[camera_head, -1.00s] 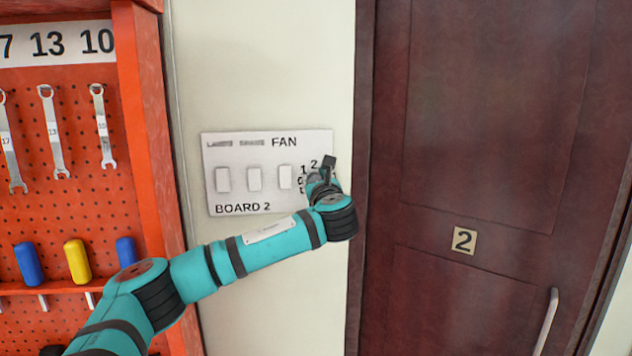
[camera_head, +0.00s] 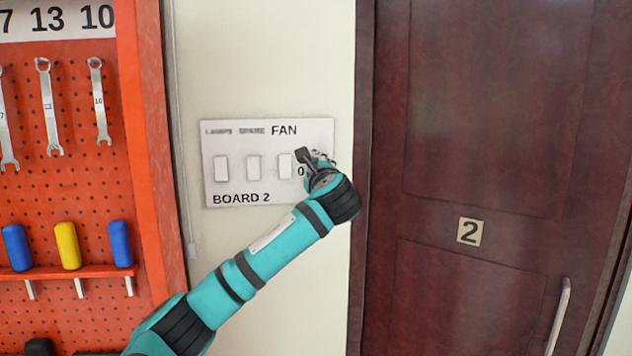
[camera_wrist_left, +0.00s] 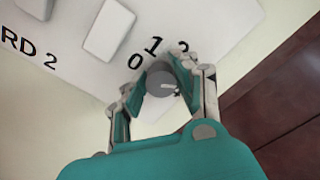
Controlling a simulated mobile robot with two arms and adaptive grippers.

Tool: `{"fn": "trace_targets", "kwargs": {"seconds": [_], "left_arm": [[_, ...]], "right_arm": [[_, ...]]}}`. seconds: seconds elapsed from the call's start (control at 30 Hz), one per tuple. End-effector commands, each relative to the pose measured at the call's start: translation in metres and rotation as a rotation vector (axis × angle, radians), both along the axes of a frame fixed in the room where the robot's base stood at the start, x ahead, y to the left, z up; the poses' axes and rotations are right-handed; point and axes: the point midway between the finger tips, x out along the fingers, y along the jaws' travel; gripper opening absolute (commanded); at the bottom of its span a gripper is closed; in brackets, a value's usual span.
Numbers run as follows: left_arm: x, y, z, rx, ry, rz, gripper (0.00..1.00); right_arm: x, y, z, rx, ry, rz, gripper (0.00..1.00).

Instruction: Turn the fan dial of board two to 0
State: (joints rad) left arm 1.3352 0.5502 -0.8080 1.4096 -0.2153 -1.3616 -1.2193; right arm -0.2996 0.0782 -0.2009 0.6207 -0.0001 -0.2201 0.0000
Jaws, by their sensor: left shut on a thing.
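Board two (camera_head: 236,187) is a pale plate on the wall, marked BOARD 2 and FAN. My left gripper (camera_wrist_left: 158,76) is at the board's right end, shut on the fan dial (camera_wrist_left: 160,82), with one finger on each side of the round grey knob. The wrist view shows 0, 1 and part of 2 printed around the dial. A short light mark shows on the knob, but I cannot tell which number it points to. In the head view my wrist hides the dial, and only the 0 shows clearly beside it. My right gripper is not in view.
White rocker switches (camera_head: 254,167) sit left of the dial, one close to my gripper. A dark red door (camera_head: 480,130) marked 2, with a handle (camera_head: 558,317), is on the right. An orange tool panel (camera_head: 75,190) with wrenches and coloured handles is on the left.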

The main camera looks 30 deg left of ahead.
Motion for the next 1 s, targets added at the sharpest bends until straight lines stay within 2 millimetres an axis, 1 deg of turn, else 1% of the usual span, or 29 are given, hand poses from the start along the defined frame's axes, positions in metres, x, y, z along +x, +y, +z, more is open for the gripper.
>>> {"fn": "trace_targets", "kwargs": {"seconds": [0.03,0.3,1.0], "left_arm": [[0.0,0.0,-0.005,-0.037,-0.026,0.0,0.0],[0.0,0.0,-0.006,-0.243,-0.179,0.001,0.0],[0.0,0.0,-0.01,-0.774,-0.575,0.004,0.0]], "right_arm": [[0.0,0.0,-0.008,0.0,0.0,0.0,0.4],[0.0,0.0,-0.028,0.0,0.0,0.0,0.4],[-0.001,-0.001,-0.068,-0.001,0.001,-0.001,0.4]]}}
